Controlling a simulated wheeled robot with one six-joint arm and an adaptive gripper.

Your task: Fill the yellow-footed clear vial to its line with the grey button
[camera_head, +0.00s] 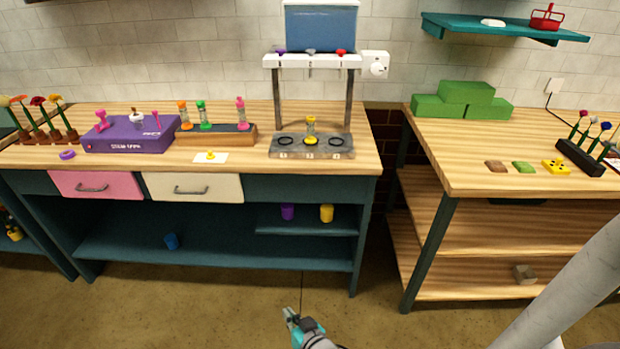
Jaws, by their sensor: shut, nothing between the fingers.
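The yellow-footed clear vial (311,131) stands upright on the grey dispenser base (283,153), at its middle place between two empty dark rings. Its fill line and level are too small to make out. Above it, the white dispenser bar (270,62) carries a small grey button (309,53) between a purple button (280,52) and a red button (341,52). A blue tank (320,28) sits on top. My gripper (291,315) is low at the bottom middle, in front of the bench and well away from the dispenser. It is shut and empty.
On the left bench (345,166), a wooden rack (222,139) holds several coloured vials beside a purple box (130,138). A white card (222,157) bears a small yellow piece. The right bench (450,150) holds green blocks (465,105) and flowers. The floor between is clear.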

